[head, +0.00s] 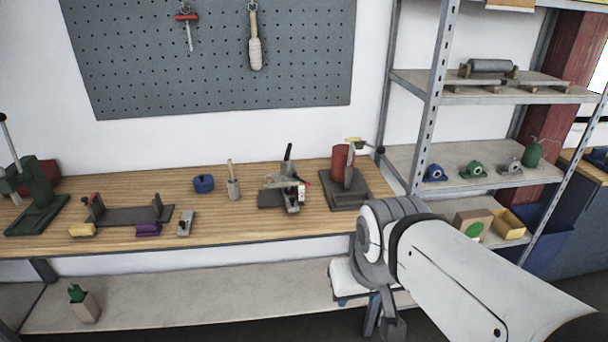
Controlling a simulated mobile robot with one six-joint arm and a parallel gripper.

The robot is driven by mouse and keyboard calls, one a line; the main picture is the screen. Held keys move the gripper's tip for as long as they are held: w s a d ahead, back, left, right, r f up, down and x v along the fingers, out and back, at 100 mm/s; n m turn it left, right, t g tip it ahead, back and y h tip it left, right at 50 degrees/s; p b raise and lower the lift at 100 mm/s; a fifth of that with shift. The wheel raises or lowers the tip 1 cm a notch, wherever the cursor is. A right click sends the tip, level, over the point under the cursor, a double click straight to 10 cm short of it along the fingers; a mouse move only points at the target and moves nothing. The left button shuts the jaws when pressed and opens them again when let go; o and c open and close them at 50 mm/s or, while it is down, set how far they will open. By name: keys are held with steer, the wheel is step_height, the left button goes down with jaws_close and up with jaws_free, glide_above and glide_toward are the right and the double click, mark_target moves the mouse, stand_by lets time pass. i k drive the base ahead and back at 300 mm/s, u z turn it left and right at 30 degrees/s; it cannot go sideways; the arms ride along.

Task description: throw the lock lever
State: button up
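Which part is the lock lever, I cannot tell for sure. A small fixture (292,196) near the middle of the wooden bench has a dark upright handle (288,152). To its right, a stand with a red cylinder (340,162) carries a short arm ending in a black knob (380,150).
The bench (240,225) also holds a blue round part (204,184), a cup with a brush (233,188), a grey fixture (130,215), and yellow and purple blocks. A metal shelf (465,165) stands at the right, close to my arm. A pegboard (200,70) hangs behind.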

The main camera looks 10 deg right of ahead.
mark_target(307, 184)
steer(key=u, duration=0.05)
steer(key=i, duration=1)
steer(key=z, duration=0.05)
